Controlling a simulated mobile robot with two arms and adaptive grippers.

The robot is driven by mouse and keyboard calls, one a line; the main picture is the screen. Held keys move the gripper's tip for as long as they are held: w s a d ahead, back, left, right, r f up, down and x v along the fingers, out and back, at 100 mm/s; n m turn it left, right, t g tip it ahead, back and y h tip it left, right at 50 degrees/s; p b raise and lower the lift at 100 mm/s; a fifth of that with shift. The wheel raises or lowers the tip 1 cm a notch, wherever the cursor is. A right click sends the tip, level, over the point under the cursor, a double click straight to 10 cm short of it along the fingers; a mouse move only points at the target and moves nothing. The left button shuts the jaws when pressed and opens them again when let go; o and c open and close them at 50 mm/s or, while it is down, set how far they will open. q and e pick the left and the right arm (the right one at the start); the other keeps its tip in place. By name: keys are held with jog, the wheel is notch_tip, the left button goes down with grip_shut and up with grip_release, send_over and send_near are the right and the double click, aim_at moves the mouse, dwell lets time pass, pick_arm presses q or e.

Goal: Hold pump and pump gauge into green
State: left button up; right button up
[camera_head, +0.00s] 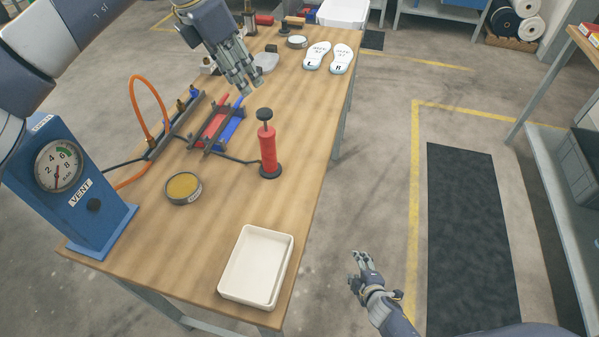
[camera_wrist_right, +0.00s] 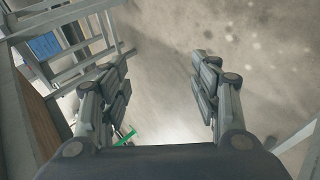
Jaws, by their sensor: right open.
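The red pump (camera_head: 268,150) stands upright on the wooden table, with a black knob handle on top and a black round base. The pump gauge (camera_head: 59,166) is a round white dial on a blue box marked VENT, at the left. Its needle appears to point toward the low end, away from the green band at the upper part of the dial. My left gripper (camera_head: 244,86) hangs over the table beyond the pump, apart from it; its finger opening is unclear. My right gripper (camera_head: 358,268) is open and empty beside the table's right edge; the wrist view (camera_wrist_right: 160,90) shows its fingers apart.
A white tray (camera_head: 232,288) sits at the table's near end. A round tin (camera_head: 183,187) lies left of the pump. Red and blue clamped parts (camera_head: 215,128) and an orange hose (camera_head: 133,88) lie behind it. Two insoles (camera_head: 341,58) lie farther back.

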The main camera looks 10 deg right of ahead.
jog(key=w+a+r+n+t+y, duration=0.1)
jog(key=w+r+n+t, duration=0.5)
jog(key=r, duration=1)
jog(key=w+a+r+n+t+y, duration=0.1)
jog(key=w+r+n+t, duration=0.1)
jog(key=w+r+n, duration=0.85)
jog(key=n+g+y, duration=0.3)
jog(key=n+y, duration=0.6)
jog(key=n, duration=0.3)
send_near(274, 154)
jog(key=shift+w+a+r+m, duration=0.2)
jog(key=shift+w+a+m, duration=0.05)
jog(key=shift+w, duration=0.35)
jog(key=shift+a, duration=0.25)
jog(key=x, duration=1)
jog(key=shift+w+a+f, duration=0.1)
jog(key=shift+w+f, duration=0.05)
jog(key=shift+w, duration=0.1)
jog(key=c, duration=1.3)
